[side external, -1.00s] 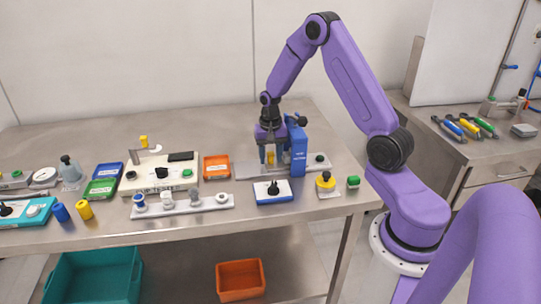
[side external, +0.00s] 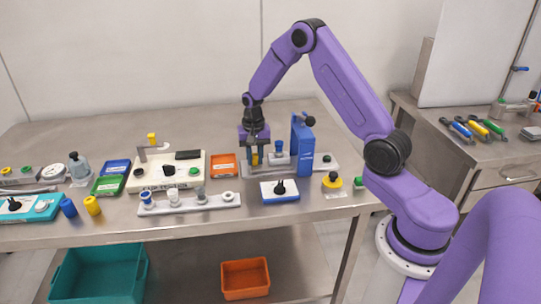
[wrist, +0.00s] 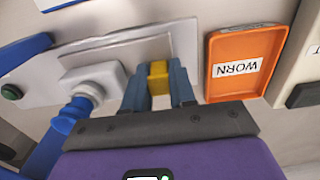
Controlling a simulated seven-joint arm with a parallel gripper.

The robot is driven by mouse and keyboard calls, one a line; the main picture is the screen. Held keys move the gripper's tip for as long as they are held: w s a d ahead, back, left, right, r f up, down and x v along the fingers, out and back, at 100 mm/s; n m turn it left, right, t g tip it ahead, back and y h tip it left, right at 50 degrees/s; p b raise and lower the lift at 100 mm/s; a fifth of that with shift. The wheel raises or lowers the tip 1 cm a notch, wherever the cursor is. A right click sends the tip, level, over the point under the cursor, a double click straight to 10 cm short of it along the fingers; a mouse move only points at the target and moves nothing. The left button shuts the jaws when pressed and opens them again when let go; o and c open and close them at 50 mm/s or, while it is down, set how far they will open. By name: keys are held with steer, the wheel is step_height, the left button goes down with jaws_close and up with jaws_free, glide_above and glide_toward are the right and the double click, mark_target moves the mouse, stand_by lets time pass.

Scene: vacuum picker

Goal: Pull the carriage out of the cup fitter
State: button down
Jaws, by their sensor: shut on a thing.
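The blue cup fitter (side external: 303,147) stands upright on a long grey base plate (side external: 232,170). My gripper (wrist: 158,86) is shut on the yellow grip (wrist: 158,72) of the carriage, which also shows low between my fingers in the side view (side external: 255,159). The carriage's pale grey block (wrist: 92,80), with a blue cup-like part (wrist: 72,115), sits beside the grip. In the side view, my gripper (side external: 255,157) is left of the fitter, with a visible gap between them. My fingers hide part of the grip.
An orange tray marked WORN (wrist: 236,65) lies close beside my gripper; it also shows in the side view (side external: 223,165). A blue-and-white box with a black knob (side external: 280,190) and a grey rail with several fittings (side external: 190,203) lie in front. The table behind is clear.

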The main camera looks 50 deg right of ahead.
steer(key=shift+w+a, duration=1.15)
steer(key=c, duration=1)
jaws_free()
steer(key=shift+r, duration=0.25)
step_height(320, 180, up, 17)
